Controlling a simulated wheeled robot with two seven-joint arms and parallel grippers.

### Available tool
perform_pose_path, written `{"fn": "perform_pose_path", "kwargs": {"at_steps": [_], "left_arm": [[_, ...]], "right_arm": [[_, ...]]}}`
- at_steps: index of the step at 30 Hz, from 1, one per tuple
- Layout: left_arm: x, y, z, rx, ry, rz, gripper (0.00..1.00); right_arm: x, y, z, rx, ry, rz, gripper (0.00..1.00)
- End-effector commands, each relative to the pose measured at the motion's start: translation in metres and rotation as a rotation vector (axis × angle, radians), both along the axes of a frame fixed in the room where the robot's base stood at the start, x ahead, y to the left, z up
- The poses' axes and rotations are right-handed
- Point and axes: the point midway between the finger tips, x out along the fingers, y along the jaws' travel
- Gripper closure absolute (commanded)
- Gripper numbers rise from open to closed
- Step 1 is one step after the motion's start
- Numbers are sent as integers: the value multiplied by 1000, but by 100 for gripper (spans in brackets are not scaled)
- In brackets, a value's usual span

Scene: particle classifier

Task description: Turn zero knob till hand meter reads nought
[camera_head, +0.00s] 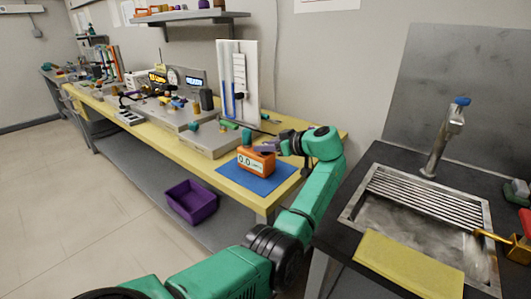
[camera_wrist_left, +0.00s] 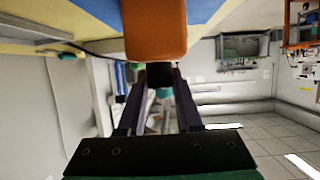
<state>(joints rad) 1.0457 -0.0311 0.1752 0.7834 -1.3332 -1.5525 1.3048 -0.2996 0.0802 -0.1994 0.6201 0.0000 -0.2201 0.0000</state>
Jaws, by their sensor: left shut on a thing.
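The orange hand meter (camera_head: 256,160) stands on a blue mat (camera_head: 273,180) near the right end of the yellow bench. Its white display appears to read 0.0; the small text under it is too fine to read. My left gripper (camera_head: 266,148) reaches the meter from the right. In the left wrist view the meter's orange body (camera_wrist_left: 155,30) fills the top middle, and a dark knob (camera_wrist_left: 159,76) sticks out from it. My left gripper (camera_wrist_left: 160,85) is shut on this knob, one finger on each side. My right gripper is not in view.
A white panel with a blue tube (camera_head: 238,75) stands behind the meter. Grey instrument boxes crowd the bench (camera_head: 185,150) to the left. A purple bin (camera_head: 190,203) sits on the lower shelf. A sink (camera_head: 400,215) with a tap is at the right.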

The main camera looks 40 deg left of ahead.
Motion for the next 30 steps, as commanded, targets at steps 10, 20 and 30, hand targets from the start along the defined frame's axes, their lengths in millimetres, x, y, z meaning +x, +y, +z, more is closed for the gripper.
{"fn": "perform_pose_path", "kwargs": {"at_steps": [10,20,30], "left_arm": [[0,1,0,0,0,78,100],[0,0,0,-1,1,81,100],[0,0,0,-1,1,80,36]], "right_arm": [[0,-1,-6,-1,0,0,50],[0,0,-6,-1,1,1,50],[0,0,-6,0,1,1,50]]}}
